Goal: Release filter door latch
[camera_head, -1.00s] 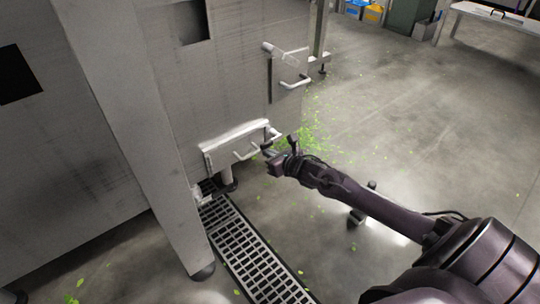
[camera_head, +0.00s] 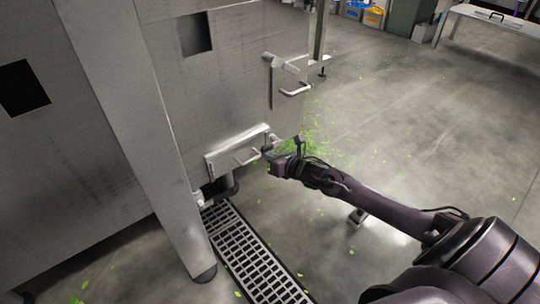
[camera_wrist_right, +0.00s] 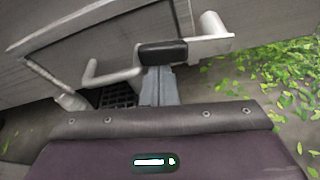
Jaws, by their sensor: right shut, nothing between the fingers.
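The filter door (camera_head: 222,154) is a low pale metal panel near the bottom of the steel machine, with a bar handle (camera_head: 247,158) on its front. A small latch (camera_head: 274,138) sits at its right end. In the right wrist view the latch shows as a light metal arm (camera_wrist_right: 208,43) with a round knob, beside the handle (camera_wrist_right: 105,74). My right gripper (camera_head: 266,153) is shut and empty at the latch. Its dark fingertip (camera_wrist_right: 163,54) overlaps the latch arm in the wrist view; I cannot tell whether they touch. My left gripper is not in view.
A second handle (camera_head: 294,90) and lever (camera_head: 270,66) are higher on the machine. A floor grate (camera_head: 250,255) and a machine leg (camera_head: 160,170) stand left of my right arm. Green leaves (camera_head: 312,137) litter the floor. Open floor lies to the right.

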